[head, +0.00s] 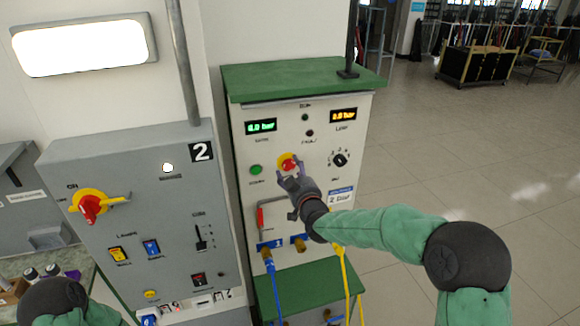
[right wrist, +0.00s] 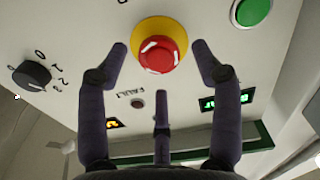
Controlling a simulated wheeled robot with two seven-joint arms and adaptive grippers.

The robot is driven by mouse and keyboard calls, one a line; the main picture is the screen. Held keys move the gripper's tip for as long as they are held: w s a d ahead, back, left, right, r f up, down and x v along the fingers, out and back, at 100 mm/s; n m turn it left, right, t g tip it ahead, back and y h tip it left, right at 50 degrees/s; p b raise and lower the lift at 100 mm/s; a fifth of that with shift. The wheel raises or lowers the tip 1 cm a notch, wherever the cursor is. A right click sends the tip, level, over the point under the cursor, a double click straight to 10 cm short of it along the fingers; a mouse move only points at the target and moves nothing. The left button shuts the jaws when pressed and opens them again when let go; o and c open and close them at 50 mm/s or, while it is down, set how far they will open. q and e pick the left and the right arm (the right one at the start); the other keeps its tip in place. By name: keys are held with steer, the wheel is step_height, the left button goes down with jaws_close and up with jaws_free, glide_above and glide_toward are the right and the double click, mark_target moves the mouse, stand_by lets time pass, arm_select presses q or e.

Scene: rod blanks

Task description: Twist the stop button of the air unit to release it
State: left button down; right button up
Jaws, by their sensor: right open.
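The stop button (head: 287,161) is a red mushroom knob with white marks on a yellow ring, on the pale front panel of the air unit (head: 264,195). In the right wrist view the stop button (right wrist: 158,56) is at the top middle. My right gripper (head: 289,178) is just in front of and below it in the head view. In the right wrist view my right gripper (right wrist: 160,65) is open, with a finger on each side of the knob and a third below it; I see no contact. My left gripper is out of view.
A green push button (head: 256,170) is left of the stop button and a black selector dial (head: 340,158) is right of it. Displays (head: 261,127) sit above. Blue and yellow hoses (head: 273,281) hang below. A grey cabinet (head: 131,211) with a red switch (head: 89,208) stands left.

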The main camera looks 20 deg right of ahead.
steer(key=shift+w, duration=1.25)
